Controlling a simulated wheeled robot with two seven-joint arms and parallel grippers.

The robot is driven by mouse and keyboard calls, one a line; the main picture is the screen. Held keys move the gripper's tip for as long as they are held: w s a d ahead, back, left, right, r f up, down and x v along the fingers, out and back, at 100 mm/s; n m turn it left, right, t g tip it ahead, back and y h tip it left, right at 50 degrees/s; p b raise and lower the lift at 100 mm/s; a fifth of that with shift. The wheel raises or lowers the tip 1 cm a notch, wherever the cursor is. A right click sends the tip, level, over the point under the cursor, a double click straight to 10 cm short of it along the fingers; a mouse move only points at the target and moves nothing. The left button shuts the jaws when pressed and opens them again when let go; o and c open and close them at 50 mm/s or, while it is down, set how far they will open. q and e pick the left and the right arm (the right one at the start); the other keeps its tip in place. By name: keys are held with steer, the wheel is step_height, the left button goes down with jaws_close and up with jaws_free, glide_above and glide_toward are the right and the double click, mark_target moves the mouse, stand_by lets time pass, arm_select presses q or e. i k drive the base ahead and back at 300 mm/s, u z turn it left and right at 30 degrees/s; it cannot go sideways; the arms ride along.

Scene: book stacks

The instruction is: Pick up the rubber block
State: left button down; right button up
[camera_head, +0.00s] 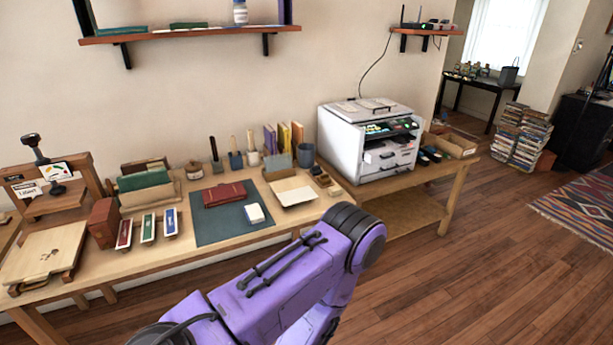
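A small white block with a bluish edge (255,213) lies on the dark green mat (215,231) on the wooden desk; it looks like the rubber block, though its material is too small to tell. A dark red book (224,194) lies on the mat just behind and left of it. One of my purple arms reaches in from the bottom, in front of the desk, its bend to the right of the block. Neither of my grippers is in view.
A white printer (369,139) stands further right. A shelf (190,35) hangs above. The mat's front part is clear.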

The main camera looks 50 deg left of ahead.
mark_target(335, 190)
steer(key=u, duration=0.9)
steer(key=i, duration=1)
steer(key=u, duration=1.1)
